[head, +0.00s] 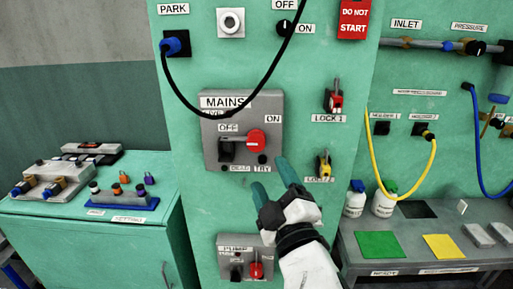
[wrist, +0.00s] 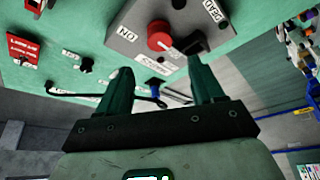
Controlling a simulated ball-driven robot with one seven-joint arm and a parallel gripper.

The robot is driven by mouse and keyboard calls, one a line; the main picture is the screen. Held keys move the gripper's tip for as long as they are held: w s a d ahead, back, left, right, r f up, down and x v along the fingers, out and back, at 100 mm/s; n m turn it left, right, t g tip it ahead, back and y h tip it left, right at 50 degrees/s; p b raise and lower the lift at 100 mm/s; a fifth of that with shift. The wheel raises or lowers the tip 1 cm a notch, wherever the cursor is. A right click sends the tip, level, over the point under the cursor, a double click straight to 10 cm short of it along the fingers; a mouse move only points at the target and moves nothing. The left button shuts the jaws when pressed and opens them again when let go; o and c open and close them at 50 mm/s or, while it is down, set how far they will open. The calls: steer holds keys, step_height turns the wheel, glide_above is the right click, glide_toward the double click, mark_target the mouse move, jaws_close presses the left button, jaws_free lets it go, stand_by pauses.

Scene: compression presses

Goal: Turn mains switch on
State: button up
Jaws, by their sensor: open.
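The mains switch box (head: 213,158) is grey, with a MAINS label, and is fixed to the green panel. Its red knob (head: 257,140) sits below the ON label. A dark handle part (head: 227,151) lies left of the knob, under the OFF label. My gripper (head: 270,178) is open and empty, just below and right of the box, its fingers pointing up at the panel. In the wrist view, the red knob (wrist: 159,37) and black handle (wrist: 190,43) appear beyond the fingertips (wrist: 160,68), apart from them. The handle's exact angle is hard to tell.
A black cable (head: 190,103) runs from the blue PARK plug (head: 176,43) and hangs across the top of the box. A red lock (head: 335,98) and a yellow lock (head: 323,163) hang to the right. The pump switch (head: 252,262) is below.

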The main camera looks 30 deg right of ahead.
mark_target(256, 144)
steer(key=p+x, duration=0.2)
steer(key=x, duration=0.8)
steer(key=shift+w+d, duration=0.15)
steer(key=shift+w, duration=0.1)
jaws_close()
stand_by(0.4)
